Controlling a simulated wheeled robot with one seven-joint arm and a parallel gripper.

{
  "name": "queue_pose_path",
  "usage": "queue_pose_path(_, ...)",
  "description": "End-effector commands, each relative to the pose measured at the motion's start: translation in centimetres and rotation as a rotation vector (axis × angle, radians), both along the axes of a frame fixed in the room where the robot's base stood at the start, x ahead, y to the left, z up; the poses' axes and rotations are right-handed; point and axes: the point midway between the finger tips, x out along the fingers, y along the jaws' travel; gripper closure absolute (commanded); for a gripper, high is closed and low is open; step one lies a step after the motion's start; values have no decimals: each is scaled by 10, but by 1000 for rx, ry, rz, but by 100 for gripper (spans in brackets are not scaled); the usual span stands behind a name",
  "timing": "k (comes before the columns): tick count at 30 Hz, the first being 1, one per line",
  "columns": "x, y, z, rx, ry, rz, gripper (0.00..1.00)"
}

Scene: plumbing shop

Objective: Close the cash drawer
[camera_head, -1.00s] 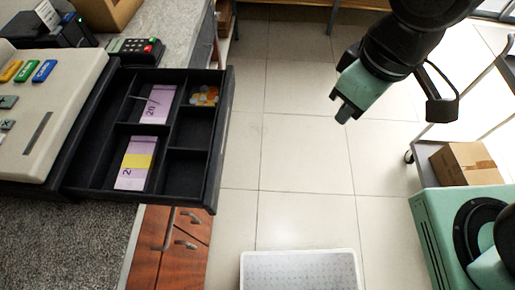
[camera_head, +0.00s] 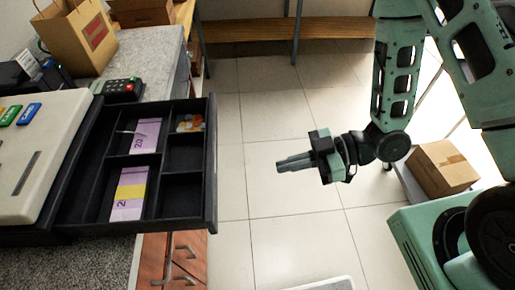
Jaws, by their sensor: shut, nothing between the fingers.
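The black cash drawer (camera_head: 211,175) stands pulled out to the right from under the cash register (camera_head: 48,160), past the counter's edge. Banknotes (camera_head: 130,193) and some coins (camera_head: 190,122) lie in its compartments. My gripper (camera_head: 279,166) is to the right of the drawer's front, over the floor and apart from it. Its fingers are shut, empty, and point left toward the drawer front.
A card terminal (camera_head: 123,89) and a paper bag (camera_head: 78,35) stand on the counter behind the drawer. A cardboard box (camera_head: 441,167) is at the right. A white bin (camera_head: 330,284) shows at the bottom edge. The floor between gripper and drawer is clear.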

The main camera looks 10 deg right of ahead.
Motion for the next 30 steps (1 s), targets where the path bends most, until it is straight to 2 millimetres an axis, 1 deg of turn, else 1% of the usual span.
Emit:
queue_pose_path(7,0,1,0,3,0,1,100)
queue_pose_path(11,1,8,0,3,-1,2,100)
queue_pose_path(14,1,19,-1,3,-1,3,100)
queue_pose_path(27,6,85,-4,5,-5,6,100)
queue_pose_path(30,8,97,-7,3,-8,5,100)
